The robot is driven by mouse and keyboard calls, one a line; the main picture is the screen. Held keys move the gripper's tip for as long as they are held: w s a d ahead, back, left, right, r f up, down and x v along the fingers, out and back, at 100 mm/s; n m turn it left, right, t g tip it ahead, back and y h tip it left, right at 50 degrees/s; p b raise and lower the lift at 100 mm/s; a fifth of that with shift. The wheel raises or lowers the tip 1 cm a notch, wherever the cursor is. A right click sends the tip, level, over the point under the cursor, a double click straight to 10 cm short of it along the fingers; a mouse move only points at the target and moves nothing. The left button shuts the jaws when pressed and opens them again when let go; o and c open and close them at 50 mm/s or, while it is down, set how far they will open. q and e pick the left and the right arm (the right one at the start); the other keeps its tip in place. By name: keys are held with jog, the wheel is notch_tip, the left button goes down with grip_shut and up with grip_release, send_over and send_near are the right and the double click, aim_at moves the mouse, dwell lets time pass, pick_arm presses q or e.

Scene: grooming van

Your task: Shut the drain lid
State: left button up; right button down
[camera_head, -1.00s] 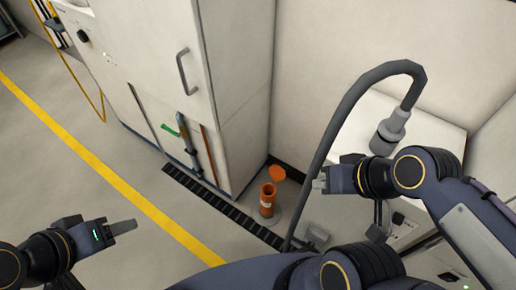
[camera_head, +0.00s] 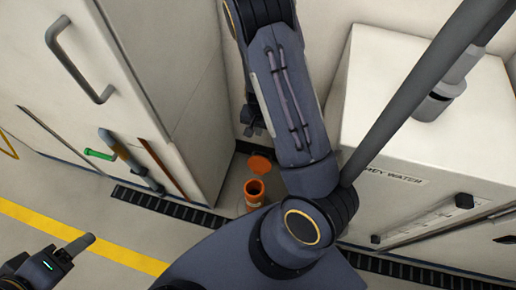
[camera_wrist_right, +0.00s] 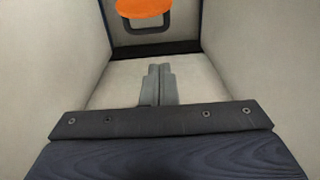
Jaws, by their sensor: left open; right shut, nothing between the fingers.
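The orange drain pipe (camera_head: 254,193) stands upright on the floor in the corner beside the tall cabinet, its dark mouth uncovered. Its round orange lid (camera_head: 260,165) is open, tipped up on the far side of the mouth. In the right wrist view the lid (camera_wrist_right: 140,8) shows at the top edge, with a dark loop below it. My right gripper (camera_head: 249,130) is partly hidden by my right arm and is above and behind the lid in the head view. Its fingers (camera_wrist_right: 160,69) are together and empty, apart from the lid. My left gripper (camera_head: 85,243) is open at the lower left, far from the drain.
The tall cabinet (camera_head: 170,60) rises left of the drain, with a white unit (camera_head: 430,130) to the right. A thick grey hose (camera_head: 420,85) crosses at the right. A dark floor grate (camera_head: 165,202) runs in front. Open floor lies left.

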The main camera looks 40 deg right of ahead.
aim_at(261, 161)
notch_tip(261, 161, down, 12)
jog(key=d+b, duration=0.1)
jog(key=b, duration=0.3)
jog(key=shift+s+a+r, duration=0.5)
jog(key=shift+a, duration=0.25)
jog(key=shift+s+a+r, duration=0.5)
jog(key=shift+a, duration=0.2)
